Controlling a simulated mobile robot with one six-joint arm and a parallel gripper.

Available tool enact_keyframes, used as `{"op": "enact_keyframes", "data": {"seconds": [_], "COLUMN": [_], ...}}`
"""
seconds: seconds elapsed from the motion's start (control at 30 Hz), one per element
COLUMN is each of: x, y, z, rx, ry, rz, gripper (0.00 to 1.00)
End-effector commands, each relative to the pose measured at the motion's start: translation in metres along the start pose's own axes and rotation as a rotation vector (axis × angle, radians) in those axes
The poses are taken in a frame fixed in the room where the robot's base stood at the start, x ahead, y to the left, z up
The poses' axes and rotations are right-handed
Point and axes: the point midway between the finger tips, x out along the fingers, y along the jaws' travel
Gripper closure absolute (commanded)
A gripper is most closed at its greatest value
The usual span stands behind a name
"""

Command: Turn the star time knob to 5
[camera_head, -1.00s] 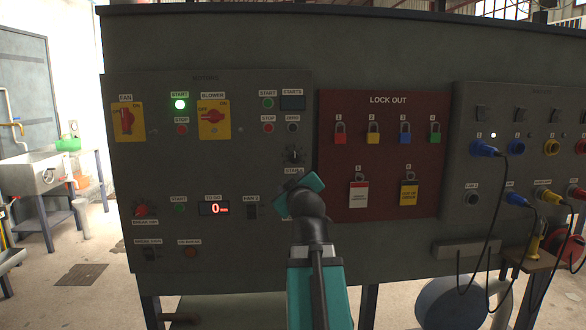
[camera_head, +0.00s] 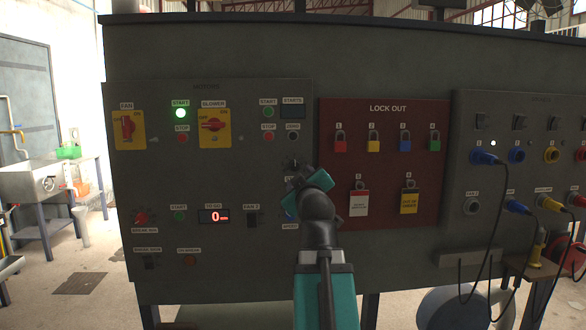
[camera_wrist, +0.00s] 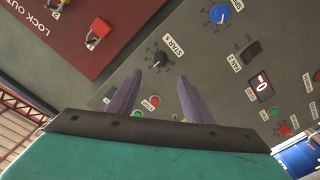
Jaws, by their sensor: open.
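My gripper (camera_wrist: 159,79) is open and empty. Its two purple fingers point toward the panel, with the knob beyond the gap between their tips; I cannot tell whether they touch it. In the head view my arm hides the fingertips.
A blue knob (camera_wrist: 219,13) sits near the star knob. A red display (camera_head: 214,216) reads 0. Green and red buttons and yellow FAN (camera_head: 129,128) and BLOWER switches (camera_head: 214,128) are to the left. The red lock-out board (camera_head: 384,185) with padlocks is to the right.

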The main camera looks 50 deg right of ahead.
Motion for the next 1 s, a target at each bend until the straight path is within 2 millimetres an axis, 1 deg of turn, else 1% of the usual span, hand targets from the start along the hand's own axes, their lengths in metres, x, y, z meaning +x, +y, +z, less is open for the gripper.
{"op": "enact_keyframes", "data": {"seconds": [0.13,0.6,0.9,1.0], "x": [0.005,0.023,0.047,0.052], "y": [0.002,0.002,0.002,0.001], "z": [-0.003,-0.003,-0.003,-0.003], "rx": [0.000,0.000,0.000,0.000], "ry": [-0.001,-0.001,-0.001,-0.001], "rz": [-0.002,-0.001,-0.002,-0.002], "gripper": [0.54,0.54,0.54,0.54]}}
